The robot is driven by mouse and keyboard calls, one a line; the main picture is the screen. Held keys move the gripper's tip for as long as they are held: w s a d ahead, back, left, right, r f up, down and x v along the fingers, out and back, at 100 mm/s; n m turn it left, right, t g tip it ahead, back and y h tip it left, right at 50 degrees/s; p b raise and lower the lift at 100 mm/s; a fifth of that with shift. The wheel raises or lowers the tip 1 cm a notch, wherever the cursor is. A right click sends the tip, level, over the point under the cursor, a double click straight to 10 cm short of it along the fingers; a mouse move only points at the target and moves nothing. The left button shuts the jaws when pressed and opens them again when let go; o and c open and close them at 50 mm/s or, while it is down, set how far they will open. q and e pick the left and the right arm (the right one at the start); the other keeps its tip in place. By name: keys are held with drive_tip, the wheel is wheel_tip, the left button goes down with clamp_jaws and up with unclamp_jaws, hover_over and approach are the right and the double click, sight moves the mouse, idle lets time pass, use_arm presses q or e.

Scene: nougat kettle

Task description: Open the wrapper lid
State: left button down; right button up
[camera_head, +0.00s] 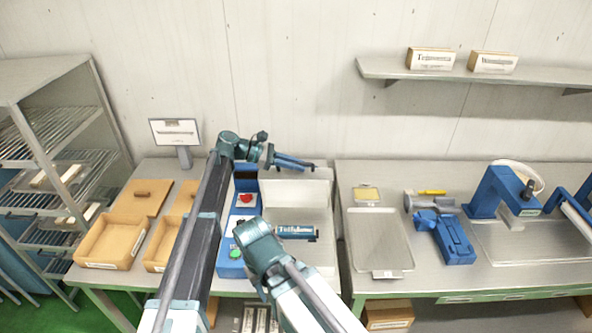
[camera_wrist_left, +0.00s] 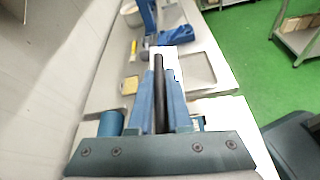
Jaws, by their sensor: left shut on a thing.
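The wrapper (camera_head: 309,257) is a pale machine at the middle of the table, with a blue control panel (camera_head: 245,200) along its left side. A pale panel, seemingly its lid (camera_head: 300,190), is at its back; its exact angle is hard to tell. My left gripper (camera_head: 312,164) is over the back edge of the wrapper. In the left wrist view its blue fingers are shut on a dark bar (camera_wrist_left: 158,75), seemingly the lid handle. My right arm crosses the wrapper's front left, but its gripper is not in view.
Wooden trays (camera_head: 110,243) lie to the left, below a small sign screen (camera_head: 175,132). A metal tray (camera_head: 379,240) and a blue tool (camera_head: 446,238) lie to the right. A wall shelf (camera_head: 480,74) hangs above; a rack (camera_head: 50,130) stands far left.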

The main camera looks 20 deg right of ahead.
use_arm(q)
drive_tip(key=shift+w+d+r, duration=0.1)
drive_tip(key=shift+w, duration=0.2)
drive_tip(key=c, duration=0.9)
unclamp_jaws()
drive_tip(key=shift+o, duration=0.2)
drive_tip(key=p+v, duration=0.5)
drive_tip(key=v, duration=0.7)
drive_tip(key=shift+w+r, duration=0.1)
drive_tip(key=shift+r, duration=0.1)
drive_tip(key=shift+v, duration=0.85)
drive_tip(key=shift+f, duration=0.15)
